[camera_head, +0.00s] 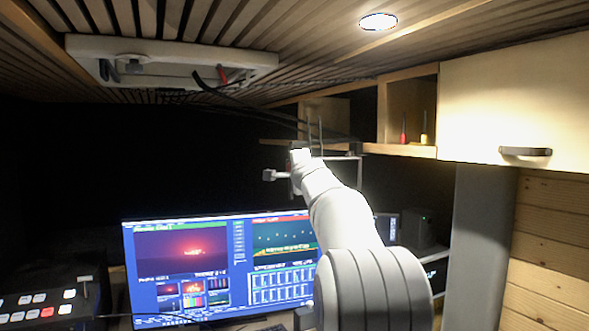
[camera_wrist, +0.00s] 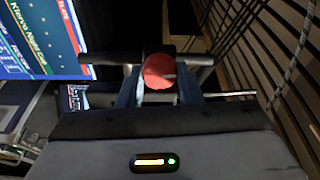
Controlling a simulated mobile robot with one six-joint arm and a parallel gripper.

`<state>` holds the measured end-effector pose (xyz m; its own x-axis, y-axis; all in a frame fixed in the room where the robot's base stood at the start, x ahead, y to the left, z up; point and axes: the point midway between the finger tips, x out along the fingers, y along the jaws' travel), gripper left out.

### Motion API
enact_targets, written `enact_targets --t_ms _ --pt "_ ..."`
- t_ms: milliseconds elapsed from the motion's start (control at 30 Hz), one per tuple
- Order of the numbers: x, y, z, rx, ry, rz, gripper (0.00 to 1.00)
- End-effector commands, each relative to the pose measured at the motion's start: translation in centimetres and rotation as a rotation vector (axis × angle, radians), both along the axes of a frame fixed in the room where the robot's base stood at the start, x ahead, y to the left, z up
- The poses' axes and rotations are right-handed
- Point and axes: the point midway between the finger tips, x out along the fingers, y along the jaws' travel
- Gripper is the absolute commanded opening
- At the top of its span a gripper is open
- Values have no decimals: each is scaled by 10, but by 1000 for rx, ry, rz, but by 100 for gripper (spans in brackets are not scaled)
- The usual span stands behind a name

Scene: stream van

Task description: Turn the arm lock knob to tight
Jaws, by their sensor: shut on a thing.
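The arm lock knob (camera_wrist: 158,71) is a round red cap in the wrist view, with a pale mark at its right edge. It sits between the two bluish-grey fingers of my gripper (camera_wrist: 158,90), which are shut on it. A dark grey horizontal bar runs beside the knob on both sides. In the head view my white arm reaches up and away, and its end (camera_head: 299,160) is in front of a thin metal frame below the wooden shelf. The knob is hidden there. I cannot tell from the mark how tight the knob is.
A large lit monitor (camera_head: 225,265) stands below and left of my arm. A wooden shelf (camera_head: 400,150) holds a red and a yellow item, with a cream cabinet (camera_head: 515,105) to its right. A control panel (camera_head: 45,305) is at lower left. The slatted ceiling is close above.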

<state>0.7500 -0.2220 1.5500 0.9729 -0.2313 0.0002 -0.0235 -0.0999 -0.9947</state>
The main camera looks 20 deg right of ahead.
Motion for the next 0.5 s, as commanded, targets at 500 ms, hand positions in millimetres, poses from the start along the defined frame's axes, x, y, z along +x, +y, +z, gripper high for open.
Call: enact_targets --t_ms 500 --pt "0 -1 -2 116 -26 -1 9"
